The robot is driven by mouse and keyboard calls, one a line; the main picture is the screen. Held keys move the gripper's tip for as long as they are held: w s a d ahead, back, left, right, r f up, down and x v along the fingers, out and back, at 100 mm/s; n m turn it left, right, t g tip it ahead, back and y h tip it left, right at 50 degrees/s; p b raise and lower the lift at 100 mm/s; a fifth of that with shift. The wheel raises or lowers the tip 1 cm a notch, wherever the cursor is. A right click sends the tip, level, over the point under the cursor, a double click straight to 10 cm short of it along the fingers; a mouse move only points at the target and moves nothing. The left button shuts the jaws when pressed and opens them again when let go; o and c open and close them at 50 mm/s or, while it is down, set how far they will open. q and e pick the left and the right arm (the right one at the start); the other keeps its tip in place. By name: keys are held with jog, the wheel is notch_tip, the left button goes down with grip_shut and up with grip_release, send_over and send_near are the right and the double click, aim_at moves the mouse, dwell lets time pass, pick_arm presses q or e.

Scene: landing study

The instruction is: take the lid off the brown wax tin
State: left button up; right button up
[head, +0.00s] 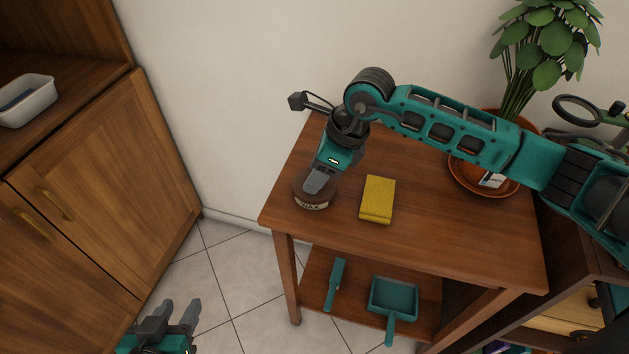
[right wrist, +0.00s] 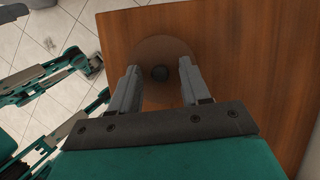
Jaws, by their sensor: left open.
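The brown wax tin (head: 313,204) stands upright at the left front corner of the wooden table, its "WAX" label facing me. Its round brown lid (right wrist: 163,48) with a small dark knob (right wrist: 160,73) shows from above in the right wrist view, on the tin. My right gripper (head: 318,187) points down over the tin and hides much of its top in the head view. In the right wrist view its fingers (right wrist: 160,82) are apart, with the knob between them and a gap on each side. My left gripper (head: 180,308) is open and empty, low over the floor.
A yellow sponge-like block (head: 377,199) lies right of the tin on the table (head: 440,235). A potted plant (head: 470,180) stands at the back right. A teal brush (head: 335,284) and dustpan (head: 393,298) lie on the lower shelf. A wooden cabinet (head: 100,180) is at left.

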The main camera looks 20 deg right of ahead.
grip_shut()
jog(key=shift+r, duration=0.1)
dwell(0.3)
